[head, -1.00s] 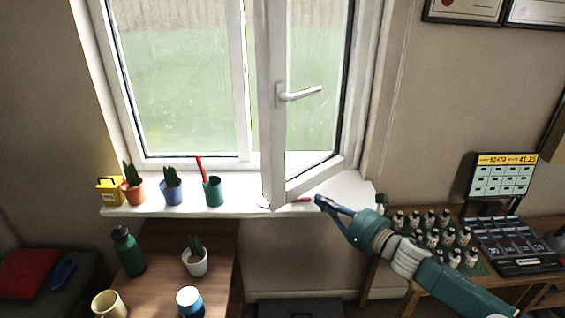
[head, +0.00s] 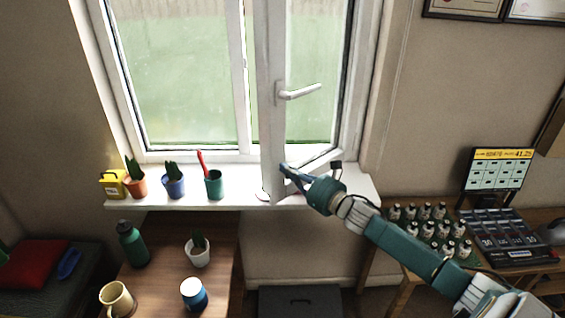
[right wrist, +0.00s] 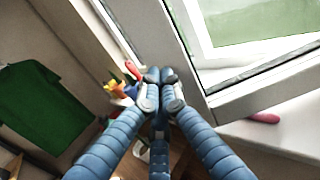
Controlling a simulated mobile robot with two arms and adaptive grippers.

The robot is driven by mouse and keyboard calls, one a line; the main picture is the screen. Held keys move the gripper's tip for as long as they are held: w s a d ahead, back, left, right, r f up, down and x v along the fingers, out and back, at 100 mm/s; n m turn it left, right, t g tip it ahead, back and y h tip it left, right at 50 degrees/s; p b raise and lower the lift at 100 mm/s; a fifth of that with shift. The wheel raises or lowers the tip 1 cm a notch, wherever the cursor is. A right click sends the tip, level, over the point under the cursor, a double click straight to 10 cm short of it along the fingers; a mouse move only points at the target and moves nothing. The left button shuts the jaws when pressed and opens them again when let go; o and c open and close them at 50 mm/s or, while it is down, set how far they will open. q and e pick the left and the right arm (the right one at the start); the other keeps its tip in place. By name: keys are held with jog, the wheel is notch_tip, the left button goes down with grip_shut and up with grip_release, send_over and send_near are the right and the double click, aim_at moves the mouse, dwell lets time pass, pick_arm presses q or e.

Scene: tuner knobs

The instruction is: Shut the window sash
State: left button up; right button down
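The white window sash (head: 270,130) stands open, swung inward over the sill, with its handle (head: 300,91) on the free-side stile. In the right wrist view the sash frame (right wrist: 205,85) runs close along the right of the fingers. My right gripper (head: 285,168) is at the lower part of the sash, near its free edge. The right wrist view shows its fingertips (right wrist: 159,76) drawn together with nothing visible between them. I cannot tell whether they touch the sash. My left gripper is out of view.
On the sill (head: 232,188) left of the sash stand potted cacti (head: 173,182), a yellow box (head: 113,184) and a teal cup (head: 213,185) holding something red. A pink object (right wrist: 263,118) lies on the sill. Small bottles (head: 428,230) crowd the right table.

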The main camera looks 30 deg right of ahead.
jog(key=shift+w+a+p, duration=0.15)
jog(key=shift+w+p, duration=0.2)
jog(key=shift+w, duration=0.85)
